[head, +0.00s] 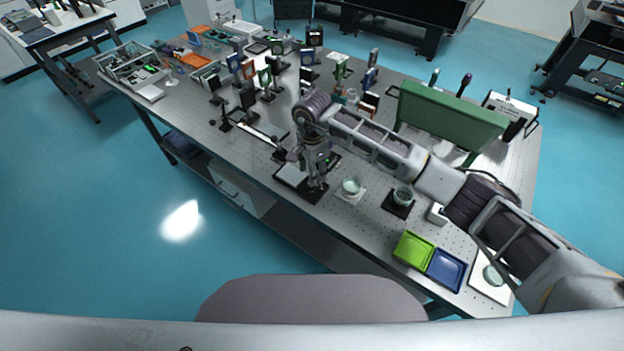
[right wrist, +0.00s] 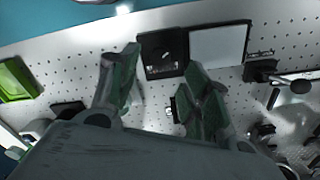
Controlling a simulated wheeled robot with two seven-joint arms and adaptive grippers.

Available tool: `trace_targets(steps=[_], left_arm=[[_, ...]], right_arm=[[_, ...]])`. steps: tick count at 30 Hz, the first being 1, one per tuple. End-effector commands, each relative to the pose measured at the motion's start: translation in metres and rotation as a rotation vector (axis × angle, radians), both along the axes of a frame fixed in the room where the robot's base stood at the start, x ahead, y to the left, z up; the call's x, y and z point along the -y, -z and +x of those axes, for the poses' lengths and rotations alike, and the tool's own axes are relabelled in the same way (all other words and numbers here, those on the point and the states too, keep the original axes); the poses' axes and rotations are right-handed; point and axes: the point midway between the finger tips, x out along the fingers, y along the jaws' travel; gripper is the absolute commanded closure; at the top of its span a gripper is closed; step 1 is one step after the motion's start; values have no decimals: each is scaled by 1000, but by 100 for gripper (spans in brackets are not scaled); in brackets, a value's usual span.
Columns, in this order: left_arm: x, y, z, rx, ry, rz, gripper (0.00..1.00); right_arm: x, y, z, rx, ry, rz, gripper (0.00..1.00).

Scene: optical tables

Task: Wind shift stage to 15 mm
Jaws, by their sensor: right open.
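My right gripper (head: 317,178) reaches down over the near edge of the optical table (head: 375,253). In the right wrist view my right gripper (right wrist: 158,72) has its two green-padded fingers spread apart, with nothing clearly held. Beyond the fingertips is a black square plate (right wrist: 163,52) with a dark round part, beside a white plate (right wrist: 219,45). A long rail-like assembly (head: 258,133) with dark end parts lies left of the gripper; I cannot tell for sure which of these is the shift stage. No scale reading is legible. My left gripper is not in view.
Right of the gripper are a glass dish (head: 351,187), a dark-based dish (head: 402,196), a green tray (head: 413,251) and a blue tray (head: 446,269). A green panel (head: 452,113) stands behind my arm. Several upright optic mounts crowd the table's far left.

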Motion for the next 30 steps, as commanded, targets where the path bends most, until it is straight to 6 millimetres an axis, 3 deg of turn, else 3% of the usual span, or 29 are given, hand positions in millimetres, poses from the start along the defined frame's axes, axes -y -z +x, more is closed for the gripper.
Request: trace_targets(steps=[12, 26, 30], left_arm=[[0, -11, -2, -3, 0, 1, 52], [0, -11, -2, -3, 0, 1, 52], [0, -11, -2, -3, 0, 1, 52]], right_arm=[[0, 46, 0, -1, 1, 0, 52], [0, 54, 0, 0, 0, 1, 52], [0, 54, 0, 0, 0, 1, 69]])
